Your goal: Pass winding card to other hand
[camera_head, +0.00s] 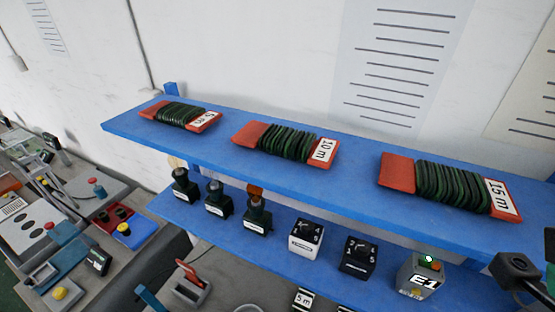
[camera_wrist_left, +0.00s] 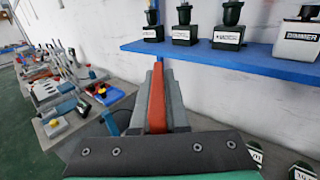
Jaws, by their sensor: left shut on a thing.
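My left gripper (camera_wrist_left: 157,88) shows in the left wrist view, its grey fingers shut on a narrow red-orange piece (camera_wrist_left: 157,105). Only the edge of this piece shows; its colour matches the winding cards, but its full shape is hidden. In the head view, three red winding cards wound with dark green cable lie on the upper blue shelf: the 5 m card (camera_head: 181,115), the 10 m card (camera_head: 285,142) and the 15 m card (camera_head: 448,183).
The upper blue shelf (camera_head: 350,176) has bare gaps between cards. Stamps (camera_head: 219,200), a white knob box (camera_head: 305,238), a black knob box (camera_head: 357,257) and the E1 box (camera_head: 419,276) stand on the lower shelf. A dark boxy part (camera_head: 517,268) juts in at right. Cluttered benches lie left.

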